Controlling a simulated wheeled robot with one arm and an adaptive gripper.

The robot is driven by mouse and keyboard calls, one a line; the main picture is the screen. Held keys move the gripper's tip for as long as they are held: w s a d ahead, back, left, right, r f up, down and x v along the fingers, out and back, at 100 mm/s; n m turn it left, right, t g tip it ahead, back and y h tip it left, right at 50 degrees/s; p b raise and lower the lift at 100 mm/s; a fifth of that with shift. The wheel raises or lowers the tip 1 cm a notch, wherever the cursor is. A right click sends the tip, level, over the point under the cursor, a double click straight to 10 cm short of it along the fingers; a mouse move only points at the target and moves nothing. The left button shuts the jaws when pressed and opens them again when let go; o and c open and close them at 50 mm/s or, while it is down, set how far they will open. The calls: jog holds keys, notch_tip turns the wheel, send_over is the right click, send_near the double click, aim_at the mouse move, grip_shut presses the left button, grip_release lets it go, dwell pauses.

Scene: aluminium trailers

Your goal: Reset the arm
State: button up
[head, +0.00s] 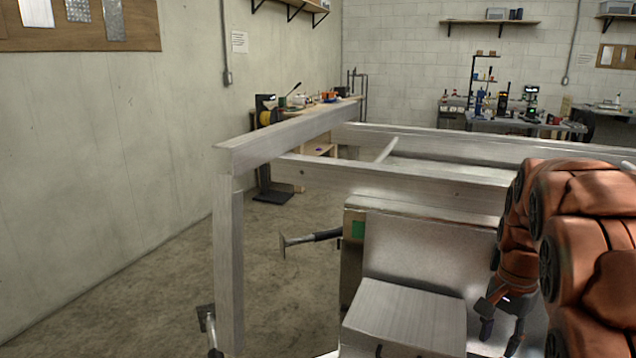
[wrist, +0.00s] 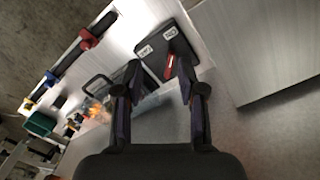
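My gripper (head: 500,338) hangs at the lower right of the head view, at the end of my folded orange-brown arm. In the wrist view my gripper (wrist: 160,66) has its two dark fingers spread apart, with nothing visibly held between them. Beyond the fingertips lies a dark box (wrist: 156,44) with two pale labels and a red part. I cannot tell whether the fingers touch it.
An aluminium trailer frame (head: 228,255) crosses the head view. A metal box (head: 405,316) stands left of my gripper. A tool with a dark handle (head: 326,235) juts out at left. Benches (head: 520,125) line the back wall.

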jog(key=s+a+f+n+g, duration=0.15)
jog(key=s+a+n, duration=0.3)
jog(key=s, duration=0.45)
jog(key=s+a+f+n, duration=0.25)
jog(key=s+a, duration=0.35)
jog(key=s, duration=0.3)
jog(key=s+a+f+n+g, duration=0.1)
jog(key=s+a+n, duration=0.35)
jog(key=s, duration=0.35)
notch_tip(320, 180, up, 13)
jog(key=t+p, duration=0.1)
jog(key=p, duration=1.1)
jog(key=shift+a, duration=0.2)
